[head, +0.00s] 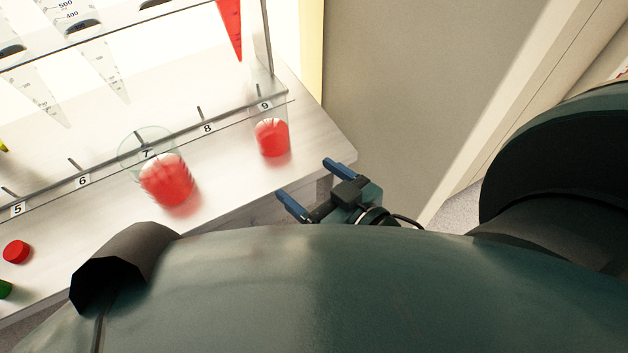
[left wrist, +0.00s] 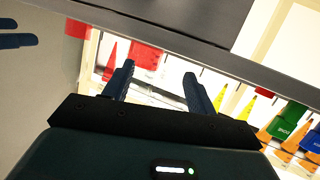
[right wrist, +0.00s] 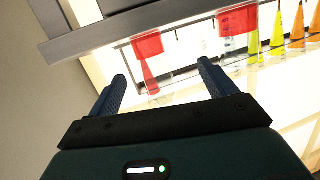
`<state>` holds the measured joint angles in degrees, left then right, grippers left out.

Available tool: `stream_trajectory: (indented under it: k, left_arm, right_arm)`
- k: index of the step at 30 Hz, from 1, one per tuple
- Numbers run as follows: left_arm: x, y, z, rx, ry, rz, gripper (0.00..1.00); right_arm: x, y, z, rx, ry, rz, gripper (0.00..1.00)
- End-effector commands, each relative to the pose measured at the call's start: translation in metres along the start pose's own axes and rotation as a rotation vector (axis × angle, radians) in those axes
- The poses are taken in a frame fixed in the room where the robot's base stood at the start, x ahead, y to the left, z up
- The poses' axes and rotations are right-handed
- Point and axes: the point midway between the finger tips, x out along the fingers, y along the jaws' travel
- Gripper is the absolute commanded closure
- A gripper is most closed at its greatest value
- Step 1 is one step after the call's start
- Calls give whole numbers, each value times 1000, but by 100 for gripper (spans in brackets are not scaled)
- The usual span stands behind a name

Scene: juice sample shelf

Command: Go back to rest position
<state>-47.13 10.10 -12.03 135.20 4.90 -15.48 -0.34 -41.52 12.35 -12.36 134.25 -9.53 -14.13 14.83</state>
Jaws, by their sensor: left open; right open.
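My right gripper (head: 314,184) is open and empty, just off the front right corner of the white shelf table (head: 235,170) in the head view. Its spread blue fingers also show in the right wrist view (right wrist: 162,72). My left gripper (left wrist: 157,70) is open with nothing between its fingers in the left wrist view; I cannot make it out in the head view. A beaker of red liquid (head: 168,183) stands by label 7. A smaller one (head: 271,138) stands by label 9, nearer my right gripper, with a gap between them.
A rack with number labels (head: 208,127) runs along the table and holds clear cones and a red cone (head: 230,28). A red cap (head: 16,251) lies at the front left. Right of the table is a grey surface (head: 400,80).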

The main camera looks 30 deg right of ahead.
Motion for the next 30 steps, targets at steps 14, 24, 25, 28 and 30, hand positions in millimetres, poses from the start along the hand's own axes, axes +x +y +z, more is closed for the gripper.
stream_trajectory:
  k: [14,24,25,28,30]
  left_arm:
    - [1,-1,1,4,-3,0,43]
    - [-4,3,-31,33,-104,-9,43]
    - [-5,3,-33,36,-122,-11,43]
    - [-7,4,-39,50,-179,-15,43]
    - [-8,4,-42,60,-212,-18,43]
  right_arm:
    - [-20,-16,27,33,-99,-37,16]
    - [-24,-18,-4,4,-203,-31,16]
    - [-24,-18,-7,-1,-221,-30,16]
    - [-25,-19,-13,-17,-277,-28,16]
    - [-25,-19,-16,-27,-310,-26,16]
